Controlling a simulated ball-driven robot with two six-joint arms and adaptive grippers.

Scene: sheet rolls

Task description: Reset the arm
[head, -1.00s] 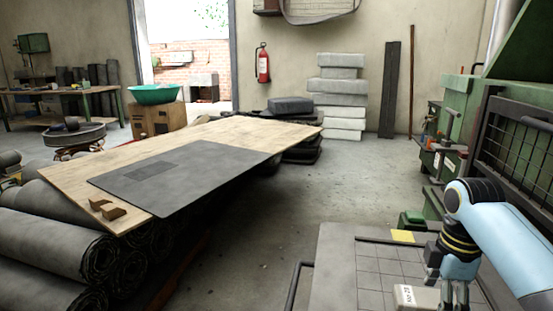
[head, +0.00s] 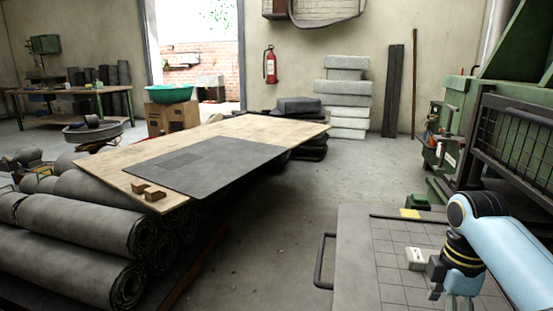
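My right arm comes in from the right in the head view, with a light blue link and a dark wrist with yellow rings. My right gripper (head: 458,300) points down over the grey gridded cart top (head: 355,255) at the lower right. Its fingertips are cut off at the bottom edge, so I cannot tell whether it is open or shut. A small white labelled block (head: 416,257) lies on the cart top just left of the gripper, apart from the fingers as far as I see. My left gripper is not in view.
A green machine with a mesh guard (head: 515,135) stands at the right. Grey floor (head: 275,235) is clear between board and cart.

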